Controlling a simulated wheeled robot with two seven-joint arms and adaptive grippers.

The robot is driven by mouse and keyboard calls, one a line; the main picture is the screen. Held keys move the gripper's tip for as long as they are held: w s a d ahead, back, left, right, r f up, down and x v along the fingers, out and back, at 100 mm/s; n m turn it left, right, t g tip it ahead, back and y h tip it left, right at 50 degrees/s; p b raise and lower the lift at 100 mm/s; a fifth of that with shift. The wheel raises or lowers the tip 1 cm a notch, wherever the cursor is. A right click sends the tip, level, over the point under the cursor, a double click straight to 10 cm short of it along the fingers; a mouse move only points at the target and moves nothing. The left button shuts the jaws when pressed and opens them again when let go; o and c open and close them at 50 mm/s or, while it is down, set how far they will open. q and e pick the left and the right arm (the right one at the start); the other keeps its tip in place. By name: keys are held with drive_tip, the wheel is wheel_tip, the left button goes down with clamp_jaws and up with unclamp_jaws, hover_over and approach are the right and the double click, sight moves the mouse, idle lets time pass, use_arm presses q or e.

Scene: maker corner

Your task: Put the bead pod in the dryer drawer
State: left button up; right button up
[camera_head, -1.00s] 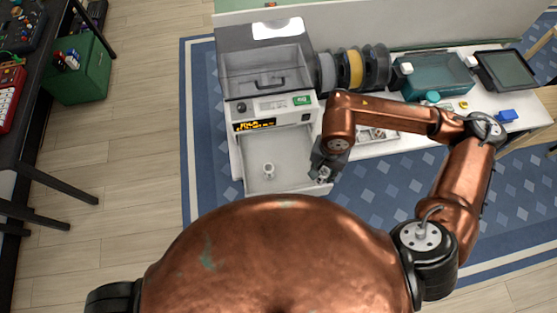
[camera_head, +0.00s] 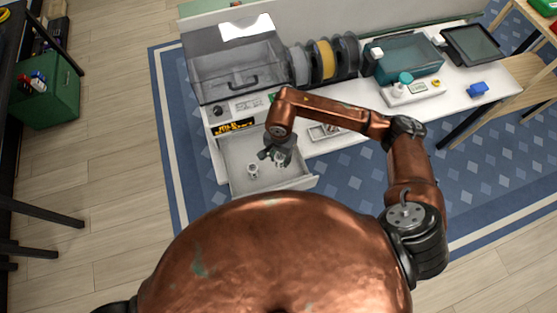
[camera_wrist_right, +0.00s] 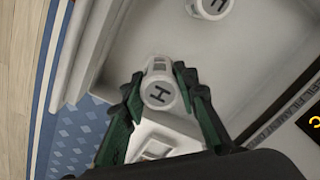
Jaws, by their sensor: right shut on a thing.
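My right gripper (camera_head: 277,157) is over the open dryer drawer (camera_head: 235,151), in its right half. It is shut on a white bead pod (camera_wrist_right: 158,93) whose round end carries a dark H mark. In the right wrist view the pod sits between the two dark green fingers, above the pale drawer floor (camera_wrist_right: 165,35). I cannot tell how high it is above the floor. A second, similar white pod (camera_head: 252,170) stands in the drawer, left of the gripper; it also shows at the top of the right wrist view (camera_wrist_right: 211,7). My left gripper is not in view.
The dryer's clear lid (camera_head: 235,70) is closed above the drawer. Filament spools (camera_head: 323,60), a teal bin (camera_head: 408,60), a small white tray (camera_head: 415,93), a blue block (camera_head: 478,89) and a dark tablet (camera_head: 470,45) stand to the right on the white bench.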

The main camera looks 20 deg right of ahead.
sight(278, 155)
drive_tip(key=shift+w+a+f, duration=0.15)
drive_tip(key=shift+w+f, duration=0.15)
drive_tip(key=shift+f, duration=0.1)
drive_tip(key=shift+w+f, duration=0.15)
drive_tip(key=shift+f, duration=1.55)
drive_tip(key=shift+f, duration=0.1)
drive_tip(key=shift+f, duration=0.1)
drive_tip(key=o, duration=1.2)
drive_tip(key=shift+c, duration=0.2)
drive_tip(key=shift+r, duration=0.2)
drive_tip(key=shift+w+r, duration=0.1)
drive_tip(key=shift+r, duration=0.25)
wheel_tip(278, 155, up, 11)
drive_tip(key=shift+r, duration=0.2)
